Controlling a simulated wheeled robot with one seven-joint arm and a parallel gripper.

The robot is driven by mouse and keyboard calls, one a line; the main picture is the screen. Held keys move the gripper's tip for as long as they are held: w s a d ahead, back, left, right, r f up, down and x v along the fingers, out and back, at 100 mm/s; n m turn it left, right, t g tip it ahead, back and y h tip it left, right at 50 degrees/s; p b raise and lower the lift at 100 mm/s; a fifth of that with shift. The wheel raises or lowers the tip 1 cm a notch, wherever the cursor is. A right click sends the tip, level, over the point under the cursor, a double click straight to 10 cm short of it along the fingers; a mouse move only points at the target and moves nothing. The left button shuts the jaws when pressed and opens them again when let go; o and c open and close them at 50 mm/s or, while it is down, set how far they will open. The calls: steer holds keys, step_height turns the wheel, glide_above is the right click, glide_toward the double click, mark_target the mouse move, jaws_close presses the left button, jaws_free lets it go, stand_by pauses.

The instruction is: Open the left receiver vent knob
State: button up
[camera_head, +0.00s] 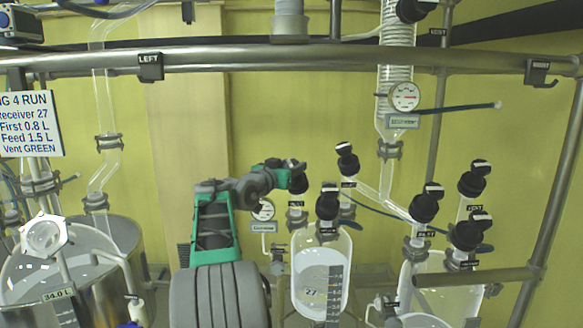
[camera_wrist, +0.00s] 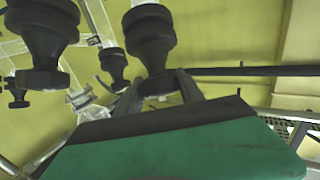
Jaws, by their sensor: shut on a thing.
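The left receiver (camera_head: 308,272) is a clear glass vessel marked 27 at lower centre in the head view. A black knob (camera_head: 298,184) with a pale top stands above its back left; the small label below is too small to read. My gripper (camera_head: 287,178) reaches it from the left and is shut on it. In the wrist view, my two fingers (camera_wrist: 160,92) are on either side of the stem below a large black knob (camera_wrist: 150,38). A second black knob (camera_head: 328,203) stands in front, just right of the held one.
Another black knob (camera_head: 347,162) is close on the right, on a slanting glass tube. Several knobs, including one at the right receiver (camera_head: 426,203), stand farther right. A round gauge (camera_head: 263,210) is just below my wrist. A metal rail (camera_head: 240,58) crosses above.

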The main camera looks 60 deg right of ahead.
steer(key=shift+c, duration=0.7)
steer(key=shift+s+f+n+t+b, duration=0.1)
steer(key=shift+n+t+b, duration=0.2)
steer(key=shift+b, duration=0.25)
steer(key=shift+f+n+t+b, duration=0.1)
steer(key=shift+n+t+b, duration=0.6)
steer(key=shift+b, duration=0.1)
steer(key=n+t+b, duration=0.2)
steer(key=n+t, duration=0.1)
steer(key=shift+s+y, duration=0.1)
steer(key=shift+y, duration=0.2)
steer(key=n+t+y, duration=0.1)
steer(key=n, duration=0.1)
steer(key=n+t+y+b, duration=0.1)
steer(key=n+t, duration=0.1)
steer(key=shift+r+t, duration=0.2)
steer(key=shift+t, duration=0.1)
steer(key=shift+w+n+t+y+p, duration=0.2)
steer(key=shift+n+t+y+p, duration=0.2)
steer(key=shift+n+t+y, duration=0.8)
steer(key=shift+n, duration=0.4)
